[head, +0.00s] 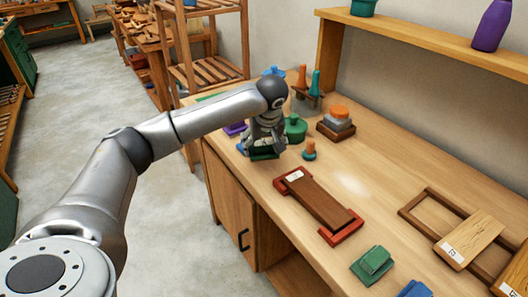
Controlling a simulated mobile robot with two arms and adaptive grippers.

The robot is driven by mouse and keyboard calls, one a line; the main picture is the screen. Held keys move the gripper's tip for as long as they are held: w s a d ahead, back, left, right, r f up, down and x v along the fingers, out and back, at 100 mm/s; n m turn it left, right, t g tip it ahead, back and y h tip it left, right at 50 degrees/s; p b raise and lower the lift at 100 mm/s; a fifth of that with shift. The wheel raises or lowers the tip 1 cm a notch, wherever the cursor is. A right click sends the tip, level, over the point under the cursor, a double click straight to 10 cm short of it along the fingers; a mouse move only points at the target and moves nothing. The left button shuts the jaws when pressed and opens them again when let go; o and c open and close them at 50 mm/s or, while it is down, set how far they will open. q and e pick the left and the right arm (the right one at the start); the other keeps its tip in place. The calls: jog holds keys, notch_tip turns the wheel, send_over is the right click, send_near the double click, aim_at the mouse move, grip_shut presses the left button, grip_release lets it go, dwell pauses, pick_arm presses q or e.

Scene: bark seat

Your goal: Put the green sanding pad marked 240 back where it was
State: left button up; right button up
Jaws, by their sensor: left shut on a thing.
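My left gripper (264,140) points down over the far left part of the workbench (350,172). It is shut on a dark green block, which looks like the green sanding pad (264,153); no 240 mark can be read on it. The gripper hides part of the pad, and I cannot tell whether the pad touches the bench top. Another green pad-like block (373,265) lies near the bench's front edge, with no readable number. My right gripper is not in view.
A brown board with red ends (320,203) lies mid-bench. A green round pot (295,129), a small orange-topped piece (309,151) and a stacked block (336,124) stand near the gripper. A purple piece (235,128) lies left of it. Wooden frames (452,235) lie at right.

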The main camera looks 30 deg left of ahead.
aim_at(264, 154)
pick_arm(q)
jog(key=shift+x, duration=0.8)
notch_tip(264, 154, down, 2)
jog(key=shift+w+f+p, duration=0.1)
jog(key=shift+w+p, duration=0.05)
jog(key=shift+p, duration=0.4)
jog(key=shift+f, duration=0.2)
jog(key=shift+f, duration=0.2)
jog(key=o, duration=1.1)
jog(key=shift+r, duration=0.1)
